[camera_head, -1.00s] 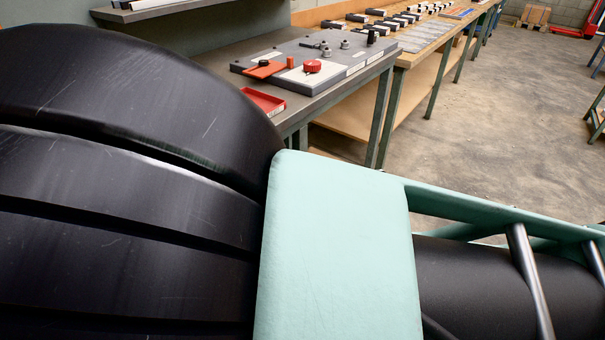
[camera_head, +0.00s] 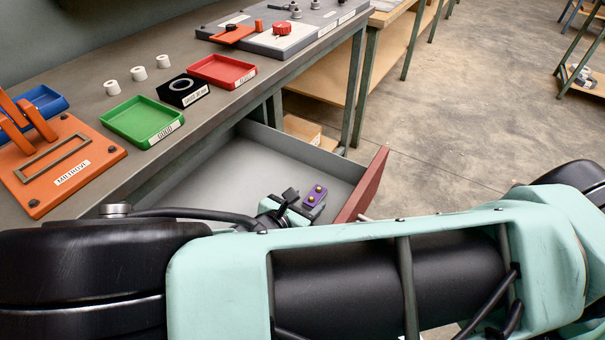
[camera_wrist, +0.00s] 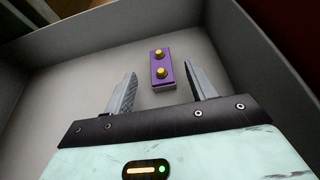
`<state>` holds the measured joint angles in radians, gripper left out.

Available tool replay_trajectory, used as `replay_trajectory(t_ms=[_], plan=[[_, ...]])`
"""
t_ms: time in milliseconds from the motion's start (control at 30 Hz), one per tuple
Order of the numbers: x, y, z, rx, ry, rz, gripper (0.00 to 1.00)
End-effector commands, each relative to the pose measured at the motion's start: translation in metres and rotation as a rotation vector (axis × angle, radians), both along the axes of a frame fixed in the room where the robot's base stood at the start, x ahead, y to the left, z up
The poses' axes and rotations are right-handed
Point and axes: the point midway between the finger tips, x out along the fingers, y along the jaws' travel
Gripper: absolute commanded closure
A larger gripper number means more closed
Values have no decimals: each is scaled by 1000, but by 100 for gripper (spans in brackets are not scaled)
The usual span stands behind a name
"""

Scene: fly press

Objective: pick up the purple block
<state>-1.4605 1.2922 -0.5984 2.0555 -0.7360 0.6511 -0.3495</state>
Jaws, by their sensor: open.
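The purple block (camera_wrist: 161,70) has two yellow knobs on top and lies on the floor of an open grey drawer (camera_wrist: 60,80). In the wrist view my gripper (camera_wrist: 164,82) is open, with one finger to the left of the block and one to the right, neither seen touching it. In the head view the purple block (camera_head: 315,196) shows beside my gripper near the drawer's red front (camera_head: 365,185). My arm hides much of the gripper and the near part of the drawer (camera_head: 270,160).
On the bench above the drawer are a green tray (camera_head: 142,118), a red tray (camera_head: 222,71), a blue tray (camera_head: 42,102), several white cylinders (camera_head: 138,73), a black block with a ring (camera_head: 184,90) and an orange fixture (camera_head: 63,163). The drawer walls surround my gripper.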

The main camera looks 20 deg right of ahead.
Motion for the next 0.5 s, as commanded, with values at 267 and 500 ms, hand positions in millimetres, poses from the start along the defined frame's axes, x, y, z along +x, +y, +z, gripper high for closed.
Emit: replay_trajectory(t_ms=[267, 500], plan=[[22, -32, -15, -4, -1, -2, 44], [30, -42, -21, -1, 0, -1, 44]])
